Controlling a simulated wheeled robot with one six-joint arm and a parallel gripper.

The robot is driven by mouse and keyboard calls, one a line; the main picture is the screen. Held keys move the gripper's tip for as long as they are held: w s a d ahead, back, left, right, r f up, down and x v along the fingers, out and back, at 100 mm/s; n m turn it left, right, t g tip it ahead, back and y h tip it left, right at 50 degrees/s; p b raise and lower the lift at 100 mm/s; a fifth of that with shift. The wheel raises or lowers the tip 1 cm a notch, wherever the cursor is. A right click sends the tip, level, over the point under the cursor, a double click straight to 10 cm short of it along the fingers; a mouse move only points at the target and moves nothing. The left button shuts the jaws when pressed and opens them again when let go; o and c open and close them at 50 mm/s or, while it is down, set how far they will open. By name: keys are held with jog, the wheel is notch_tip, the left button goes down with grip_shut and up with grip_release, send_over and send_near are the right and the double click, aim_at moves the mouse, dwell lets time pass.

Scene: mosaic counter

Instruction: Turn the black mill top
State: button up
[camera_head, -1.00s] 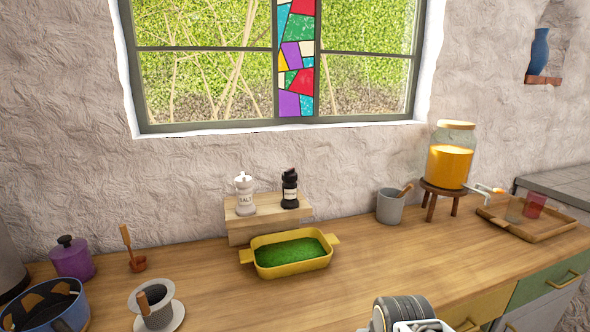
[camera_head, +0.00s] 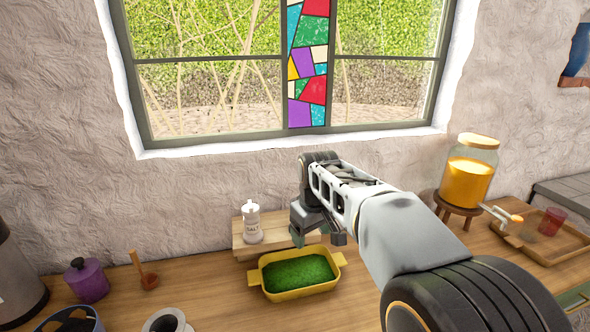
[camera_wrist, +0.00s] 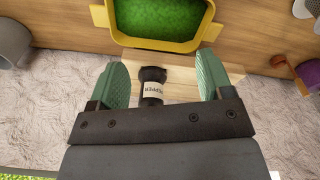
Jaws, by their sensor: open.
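The black mill (camera_wrist: 152,88), with a pale label band, stands between the two green finger pads of my open gripper (camera_wrist: 164,66) in the wrist view. It is nearer the left pad, with a gap to the right pad. In the head view my gripper (camera_head: 318,237) is over the right part of the wooden riser (camera_head: 243,246) and hides the black mill. The white salt mill (camera_head: 251,223) stands upright on the riser, left of my gripper. I cannot tell from these frames how high the pads are along the mill.
A yellow dish (camera_head: 338,261) with green filling stands in front of the riser. A juice jar (camera_head: 468,172) on a stand and a tray (camera_head: 550,256) are at the right. A purple pot (camera_head: 87,282) is at the left. The rough wall is close behind.

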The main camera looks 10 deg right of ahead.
jog(key=w+r+n+g+p, duration=0.1)
jog(key=w+r+n+p, duration=0.3)
jog(key=w+r+p, duration=0.9)
jog(key=f, duration=0.3)
jog(key=s+f, duration=0.1)
jog(key=f, duration=0.3)
jog(key=f+b, duration=0.1)
jog(key=f, duration=0.3)
jog(key=shift+s+a+f, duration=0.1)
jog(key=shift+s+f, duration=0.05)
jog(key=shift+f, duration=0.1)
jog(key=shift+c, duration=0.2)
jog(key=c, duration=0.9)
jog(key=m+b, duration=0.1)
jog(key=m, duration=0.4)
